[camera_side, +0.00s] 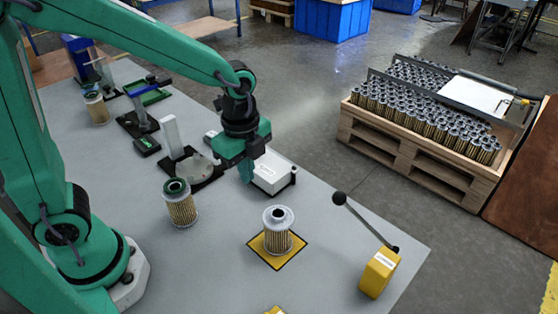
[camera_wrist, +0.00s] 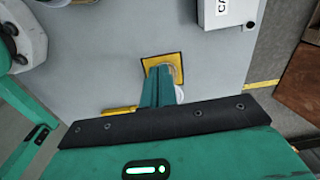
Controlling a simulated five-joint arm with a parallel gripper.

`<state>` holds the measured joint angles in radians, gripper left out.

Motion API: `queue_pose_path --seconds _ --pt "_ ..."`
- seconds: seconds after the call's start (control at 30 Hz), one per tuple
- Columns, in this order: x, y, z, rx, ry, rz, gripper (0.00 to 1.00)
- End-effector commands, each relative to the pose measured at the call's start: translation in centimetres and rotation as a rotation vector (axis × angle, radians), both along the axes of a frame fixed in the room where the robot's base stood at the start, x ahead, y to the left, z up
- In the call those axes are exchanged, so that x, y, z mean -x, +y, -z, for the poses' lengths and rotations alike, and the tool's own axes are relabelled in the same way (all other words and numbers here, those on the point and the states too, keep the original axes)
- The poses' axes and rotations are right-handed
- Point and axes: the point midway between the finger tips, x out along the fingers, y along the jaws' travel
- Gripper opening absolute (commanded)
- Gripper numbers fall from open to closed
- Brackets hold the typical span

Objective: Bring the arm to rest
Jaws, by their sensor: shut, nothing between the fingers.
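My gripper (camera_side: 246,172) hangs above the grey table, behind and left of the yellow square pad, beside the white box. Its fingers also show in the wrist view (camera_wrist: 157,84), shut together and empty. A pleated filter cartridge (camera_side: 278,238) with a grey top stands upright on the yellow pad (camera_side: 264,256), apart from my gripper. In the wrist view the pad (camera_wrist: 176,58) lies beyond the fingertips, and the fingers hide most of the cartridge. A second cartridge (camera_side: 180,209) with a dark green top stands upright on the table to the left.
A white box (camera_side: 270,175) stands near my gripper. A yellow box (camera_side: 379,273) with a black-knobbed lever stands at the right front. Another cartridge (camera_side: 96,109) and a grey post fixture (camera_side: 173,137) stand further back. A pallet (camera_side: 415,160) of many cartridges is on the floor.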

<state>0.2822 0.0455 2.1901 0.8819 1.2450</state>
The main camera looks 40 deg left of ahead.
Motion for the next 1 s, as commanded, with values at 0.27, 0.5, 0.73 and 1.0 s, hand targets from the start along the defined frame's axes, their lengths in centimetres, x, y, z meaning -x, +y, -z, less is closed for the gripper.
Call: queue_pose_path --seconds 0.27,0.5,0.73,1.0 --pt "1.5 2.4 -3.6 0.044 -0.095 -0.317 0.0" --pt "3.6 4.9 -6.7 0.115 -0.188 -0.668 0.0" --pt "6.0 6.9 -8.9 0.205 -0.27 -0.999 0.0" --pt "8.7 8.7 -10.5 0.327 -0.343 -1.343 0.0"
